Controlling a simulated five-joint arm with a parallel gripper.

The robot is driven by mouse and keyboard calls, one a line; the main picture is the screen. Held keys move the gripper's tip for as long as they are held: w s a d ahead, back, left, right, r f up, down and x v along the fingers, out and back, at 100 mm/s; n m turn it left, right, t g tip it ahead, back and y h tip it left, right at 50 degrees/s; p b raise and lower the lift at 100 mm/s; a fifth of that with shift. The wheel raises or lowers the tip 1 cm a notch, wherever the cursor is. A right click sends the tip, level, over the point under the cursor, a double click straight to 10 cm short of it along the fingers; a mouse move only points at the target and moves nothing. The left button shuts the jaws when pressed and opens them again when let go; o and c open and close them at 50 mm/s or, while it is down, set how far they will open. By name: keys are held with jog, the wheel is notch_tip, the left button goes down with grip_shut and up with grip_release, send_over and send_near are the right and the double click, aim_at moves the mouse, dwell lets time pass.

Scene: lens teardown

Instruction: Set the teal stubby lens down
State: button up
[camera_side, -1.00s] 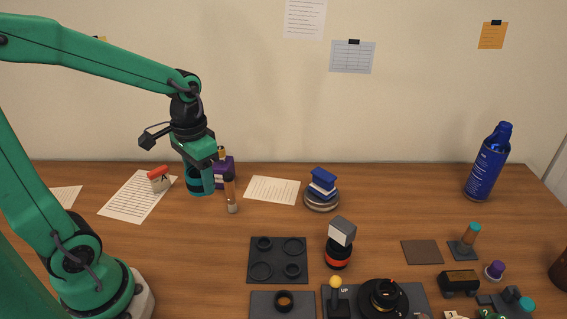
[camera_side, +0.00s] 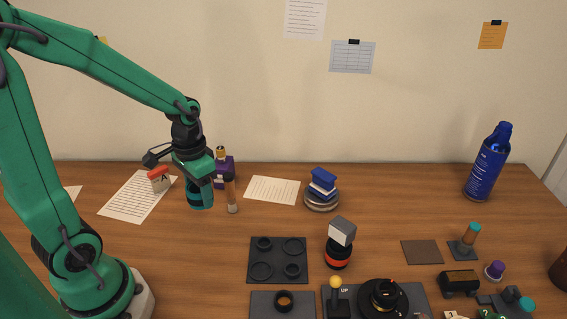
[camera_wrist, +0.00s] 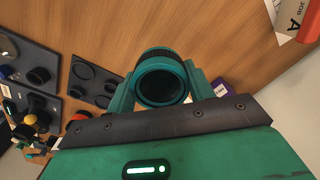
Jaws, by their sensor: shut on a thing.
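The teal stubby lens (camera_side: 201,197) is upright between the jaws of my gripper (camera_side: 197,183), which is shut on it. It is low over the back left of the wooden table; I cannot tell whether its base touches the wood. In the wrist view the lens (camera_wrist: 161,80) shows its dark round glass inside a teal rim, with a teal finger of my gripper (camera_wrist: 160,90) on each side. My gripper hides part of the lens in the side view.
A brown-handled brush (camera_side: 231,193) stands close on the right of the lens, with a purple box (camera_side: 225,172) behind. A red-topped block (camera_side: 159,180) sits on a paper sheet (camera_side: 135,198) to the left. The dark ring tray (camera_side: 278,273) lies front right. Bare wood lies in front.

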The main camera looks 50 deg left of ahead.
send_over(189, 210)
notch_tip(189, 210, down, 6)
jog(key=shift+r, duration=0.15)
jog(key=shift+f, duration=2.05)
jog(key=shift+f, duration=0.15)
jog(key=o, duration=1)
jog(key=shift+o, duration=0.2)
jog(key=shift+r, duration=0.2)
notch_tip(189, 210, up, 12)
